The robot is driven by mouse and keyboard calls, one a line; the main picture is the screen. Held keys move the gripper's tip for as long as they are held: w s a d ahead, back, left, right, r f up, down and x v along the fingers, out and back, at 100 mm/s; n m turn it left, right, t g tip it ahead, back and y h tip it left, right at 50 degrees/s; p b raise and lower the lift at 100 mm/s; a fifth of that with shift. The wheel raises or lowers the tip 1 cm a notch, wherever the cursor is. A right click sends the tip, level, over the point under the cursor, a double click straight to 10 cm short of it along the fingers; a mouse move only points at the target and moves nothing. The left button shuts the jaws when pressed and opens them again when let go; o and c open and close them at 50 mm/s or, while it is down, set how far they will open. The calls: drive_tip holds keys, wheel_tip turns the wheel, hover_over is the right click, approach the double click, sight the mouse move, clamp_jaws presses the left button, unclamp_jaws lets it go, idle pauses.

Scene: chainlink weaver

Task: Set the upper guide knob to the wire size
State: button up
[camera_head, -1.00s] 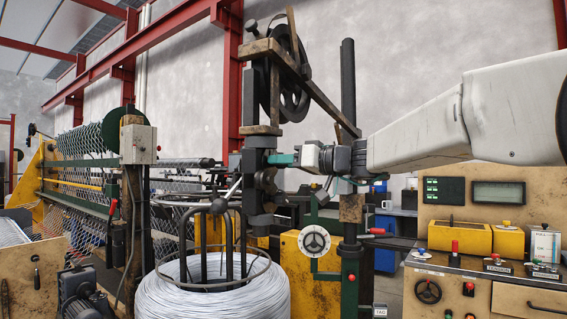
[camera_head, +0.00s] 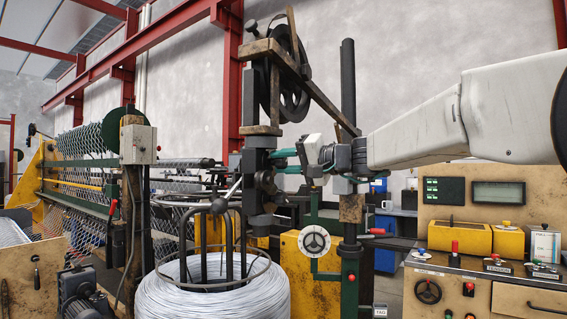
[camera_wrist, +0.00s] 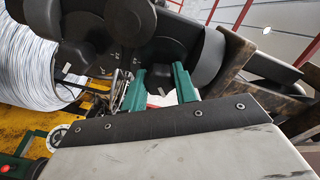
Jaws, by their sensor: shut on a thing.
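The upper guide knob (camera_wrist: 159,80) is a black knob with a small white mark, in the middle of the wrist view. The green fingers of my gripper (camera_wrist: 160,71) stand on either side of it and are shut on it. In the head view my gripper (camera_head: 273,163) reaches from the right to the dark guide column (camera_head: 257,165), and the fingers show one above the other. The knob is hard to make out there. A second black knob (camera_wrist: 76,54) with a white mark shows to the left in the wrist view.
A wire coil (camera_head: 212,300) stands below the guide. A wheel (camera_head: 292,85) and wooden beam (camera_head: 312,80) are just above my gripper. The control panel (camera_head: 497,210) is at right.

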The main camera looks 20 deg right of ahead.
drive_tip(key=m, duration=0.6)
drive_tip(key=shift+f, duration=0.2)
drive_tip(key=m, duration=0.6)
drive_tip(key=shift+g+y, duration=0.3)
drive_tip(key=m, duration=0.6)
drive_tip(key=shift+f+m, duration=0.15)
drive_tip(key=shift+m, duration=0.15)
drive_tip(key=m, duration=0.3)
drive_tip(key=shift+m+y, duration=0.3)
drive_tip(key=shift+m, duration=1.4)
drive_tip(key=o, duration=1)
drive_tip(key=shift+c, duration=0.2)
drive_tip(key=shift+r, duration=0.2)
